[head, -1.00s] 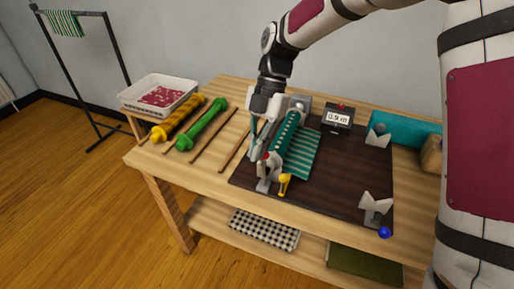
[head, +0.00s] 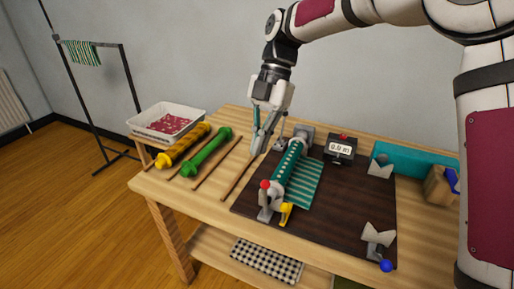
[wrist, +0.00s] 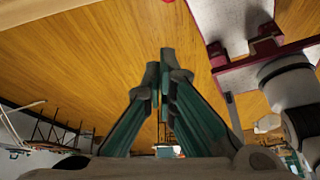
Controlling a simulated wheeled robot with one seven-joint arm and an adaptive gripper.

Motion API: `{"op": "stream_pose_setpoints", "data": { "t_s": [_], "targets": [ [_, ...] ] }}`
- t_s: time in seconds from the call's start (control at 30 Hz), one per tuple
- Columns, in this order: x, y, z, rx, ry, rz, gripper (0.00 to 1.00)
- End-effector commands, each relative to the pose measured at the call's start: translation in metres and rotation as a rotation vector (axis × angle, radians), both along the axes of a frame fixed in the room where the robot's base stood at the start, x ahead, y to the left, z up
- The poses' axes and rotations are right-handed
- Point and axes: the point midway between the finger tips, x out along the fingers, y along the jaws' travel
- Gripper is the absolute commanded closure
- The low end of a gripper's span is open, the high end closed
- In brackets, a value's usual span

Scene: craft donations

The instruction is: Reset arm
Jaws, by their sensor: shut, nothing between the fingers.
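My gripper (head: 262,150) hangs from my arm above the workbench, just left of the teal roll. In the wrist view my gripper (wrist: 166,55) has its fingers together, with nothing between them. The teal roll with striped fabric (head: 306,181) lies in a grey holder on the dark mat (head: 345,205). A red knob (head: 264,184) and a yellow handle (head: 286,211) sit at its near end.
A yellow roll (head: 183,146) and a green roll (head: 207,152) lie at left beside thin sticks. A white basket (head: 165,122) stands at the far left. Empty white supports (head: 378,236) are at right.

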Motion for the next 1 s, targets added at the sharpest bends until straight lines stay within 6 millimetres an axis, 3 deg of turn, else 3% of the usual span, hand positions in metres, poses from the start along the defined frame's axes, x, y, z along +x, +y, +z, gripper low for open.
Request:
{"op": "stream_pose_setpoints", "data": {
  "t_s": [0.23, 0.37, 0.7, 1.0],
  "targets": [
    [-0.002, -0.002, 0.002, -0.010, -0.004, -0.014, 1.00],
    [-0.012, -0.014, 0.014, -0.080, -0.028, -0.127, 1.00],
    [-0.079, -0.090, 0.067, -0.358, -0.156, -0.853, 1.00],
    [-0.155, -0.159, 0.092, -0.403, -0.215, -1.592, 1.00]
  ]
}}
